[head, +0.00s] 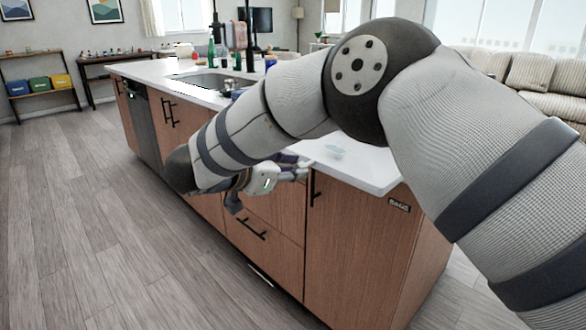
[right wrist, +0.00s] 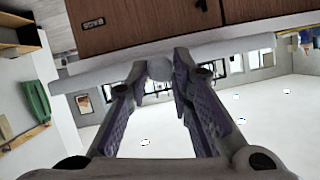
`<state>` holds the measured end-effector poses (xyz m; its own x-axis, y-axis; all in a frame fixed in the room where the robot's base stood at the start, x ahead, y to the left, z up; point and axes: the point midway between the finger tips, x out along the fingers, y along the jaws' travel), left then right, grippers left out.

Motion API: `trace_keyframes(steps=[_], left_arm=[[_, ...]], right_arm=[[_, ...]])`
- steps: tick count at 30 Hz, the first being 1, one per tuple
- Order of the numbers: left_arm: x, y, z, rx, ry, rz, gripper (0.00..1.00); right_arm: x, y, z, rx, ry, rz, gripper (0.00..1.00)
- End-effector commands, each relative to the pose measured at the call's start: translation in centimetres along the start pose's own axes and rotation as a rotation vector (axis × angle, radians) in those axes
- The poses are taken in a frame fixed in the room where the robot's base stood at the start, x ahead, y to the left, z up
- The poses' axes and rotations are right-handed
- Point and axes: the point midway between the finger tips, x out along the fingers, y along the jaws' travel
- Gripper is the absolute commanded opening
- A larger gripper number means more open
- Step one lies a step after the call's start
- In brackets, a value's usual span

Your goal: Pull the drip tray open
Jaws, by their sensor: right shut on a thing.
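My right arm crosses the head view from the right, and my right gripper (head: 292,172) is at the island's front, just under the countertop edge. In the right wrist view the fingers (right wrist: 160,72) are closed on a small grey round knob (right wrist: 159,68). It lies in front of a pale slab edge, and I cannot tell whether it belongs to the drip tray. No drip tray can be clearly made out; my arm hides part of the island front. My left gripper is not in view.
The wooden island has a white countertop (head: 365,172), a sink (head: 205,80), and a lower drawer with a black handle (head: 251,229). Bottles, including a green one (head: 211,52), stand by the sink. The wooden floor (head: 80,210) at left is clear.

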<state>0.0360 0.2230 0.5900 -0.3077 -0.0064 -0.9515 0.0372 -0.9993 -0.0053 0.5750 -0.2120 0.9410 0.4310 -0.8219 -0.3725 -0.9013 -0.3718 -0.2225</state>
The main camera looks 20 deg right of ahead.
Motion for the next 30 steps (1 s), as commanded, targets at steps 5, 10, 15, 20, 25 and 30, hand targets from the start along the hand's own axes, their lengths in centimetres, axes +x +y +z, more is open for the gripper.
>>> trace_keyframes(steps=[5, 10, 15, 20, 25, 30], left_arm=[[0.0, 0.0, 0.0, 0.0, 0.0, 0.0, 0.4], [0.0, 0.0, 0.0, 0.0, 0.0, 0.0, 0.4], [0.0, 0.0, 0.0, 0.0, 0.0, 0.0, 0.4], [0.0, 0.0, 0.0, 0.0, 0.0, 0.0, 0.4], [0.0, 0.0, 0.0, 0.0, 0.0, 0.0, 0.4], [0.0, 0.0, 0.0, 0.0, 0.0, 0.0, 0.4]], right_arm=[[0.0, 0.0, 0.1, -0.001, 0.0, 0.0, 0.0], [0.0, 0.0, 0.1, -0.001, 0.0, 0.0, 0.34], [0.0, 0.0, 0.1, -0.001, -0.001, -0.001, 0.41], [-0.1, 0.0, 0.0, 0.0, -0.001, -0.001, 0.41], [-3.1, -0.1, 0.0, 0.0, -0.001, -0.006, 0.41], [-7.8, -0.1, 0.0, 0.0, 0.0, -0.005, 0.41]])
